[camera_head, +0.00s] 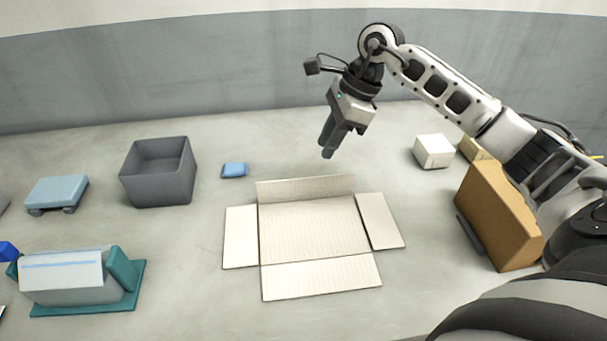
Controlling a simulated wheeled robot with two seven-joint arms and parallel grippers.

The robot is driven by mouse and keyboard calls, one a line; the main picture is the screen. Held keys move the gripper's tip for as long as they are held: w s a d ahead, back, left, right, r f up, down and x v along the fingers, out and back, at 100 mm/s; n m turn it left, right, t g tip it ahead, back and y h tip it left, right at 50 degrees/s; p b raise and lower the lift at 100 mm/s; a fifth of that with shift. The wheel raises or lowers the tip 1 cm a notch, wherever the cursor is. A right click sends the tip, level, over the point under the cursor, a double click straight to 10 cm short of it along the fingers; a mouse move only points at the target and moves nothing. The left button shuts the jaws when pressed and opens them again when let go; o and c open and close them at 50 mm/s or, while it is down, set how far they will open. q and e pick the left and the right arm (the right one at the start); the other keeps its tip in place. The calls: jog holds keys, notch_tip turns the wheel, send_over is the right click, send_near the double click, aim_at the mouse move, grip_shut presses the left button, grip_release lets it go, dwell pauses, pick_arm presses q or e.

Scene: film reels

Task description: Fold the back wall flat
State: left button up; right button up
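A pale cardboard box (312,231) lies opened out on the table. Its left wall (240,237), right wall (380,221) and front wall (320,277) lie flat. Its back wall (305,190) is a narrow strip along the far edge and looks raised at a tilt rather than flat. My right gripper (328,153) points down, above and behind the right end of the back wall, apart from it. Its two dark fingers look closed together with nothing between them. My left gripper is not in view.
A grey bin (159,190), a small blue packet (233,170) and a blue scale-like block (57,193) stand left. A teal stand with a grey box (65,277) is front left. A brown box (500,222) and white box (434,151) stand right.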

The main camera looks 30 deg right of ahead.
aim_at(306, 181)
jog(key=p+x, duration=0.1)
jog(key=x, duration=1)
jog(key=shift+f+p, duration=0.15)
jog(key=shift+p, duration=0.25)
grip_shut()
